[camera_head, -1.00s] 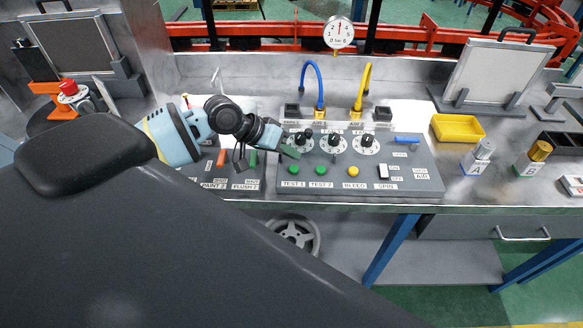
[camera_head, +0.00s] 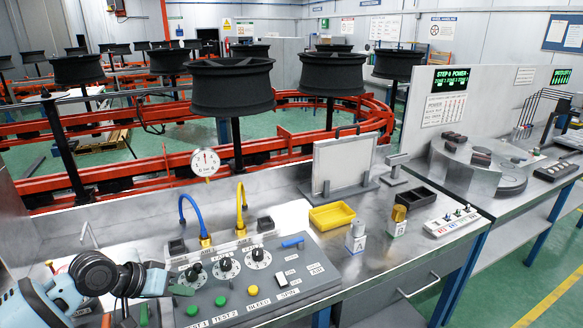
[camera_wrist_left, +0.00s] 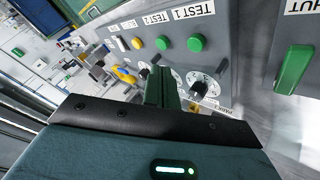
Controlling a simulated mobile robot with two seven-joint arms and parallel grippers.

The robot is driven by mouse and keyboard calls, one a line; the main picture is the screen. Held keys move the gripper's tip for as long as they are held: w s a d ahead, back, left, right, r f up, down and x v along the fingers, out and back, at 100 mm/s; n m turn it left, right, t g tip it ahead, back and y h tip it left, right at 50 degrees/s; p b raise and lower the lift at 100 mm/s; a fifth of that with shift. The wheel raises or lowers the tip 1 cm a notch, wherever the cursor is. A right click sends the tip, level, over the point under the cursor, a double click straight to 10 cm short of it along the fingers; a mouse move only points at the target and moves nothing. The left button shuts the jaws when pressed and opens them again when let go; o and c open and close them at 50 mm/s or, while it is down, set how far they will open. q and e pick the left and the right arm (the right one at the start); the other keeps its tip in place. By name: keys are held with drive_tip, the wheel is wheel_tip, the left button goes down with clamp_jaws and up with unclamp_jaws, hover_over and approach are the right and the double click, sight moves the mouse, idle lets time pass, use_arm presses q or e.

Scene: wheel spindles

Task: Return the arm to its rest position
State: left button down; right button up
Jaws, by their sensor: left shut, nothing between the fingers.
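My left arm comes in at the lower left of the head view. Its gripper (camera_head: 180,290) is shut and empty, at the left edge of the grey control panel (camera_head: 318,284), close to the leftmost black knob (camera_head: 193,273). In the left wrist view the green fingers (camera_wrist_left: 161,88) are together over the panel, beside a black knob (camera_wrist_left: 199,88). From these views I cannot tell whether the fingertips touch the knob. My right gripper is not in view.
Blue and yellow hoses (camera_head: 242,208) rise behind the panel. A pressure gauge (camera_head: 205,162), a yellow tray (camera_head: 332,216) and a framed board (camera_head: 343,163) stand further back. Black wheels (camera_head: 231,86) on spindles line a red conveyor. A green lever (camera_wrist_left: 293,68) is right of the fingers.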

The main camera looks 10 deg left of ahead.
use_arm(q)
drive_tip(key=s+d+f+m+g+y, duration=0.1)
drive_tip(key=s+d+f+m, duration=0.1)
drive_tip(key=s+d+f, duration=0.4)
drive_tip(key=s+d+f+m+g, duration=0.1)
drive_tip(key=s+d+f, duration=0.4)
drive_tip(key=s, duration=0.4)
drive_tip(key=s+a+f+n+g+y, duration=0.1)
drive_tip(key=s+a+y, duration=0.15)
drive_tip(key=s, duration=0.65)
drive_tip(key=s+a+f+n+g+y, duration=0.1)
drive_tip(key=s+a+y, duration=0.15)
drive_tip(key=s, duration=0.65)
drive_tip(key=w+d+f+t+h, duration=0.1)
drive_tip(key=w+d+f+t, duration=0.2)
drive_tip(key=w+f+t, duration=0.4)
wheel_tip(320, 180, down, 3)
drive_tip(key=shift+w+d+f+m, duration=0.15)
drive_tip(key=shift+f+m, duration=0.05)
drive_tip(key=shift+m, duration=0.1)
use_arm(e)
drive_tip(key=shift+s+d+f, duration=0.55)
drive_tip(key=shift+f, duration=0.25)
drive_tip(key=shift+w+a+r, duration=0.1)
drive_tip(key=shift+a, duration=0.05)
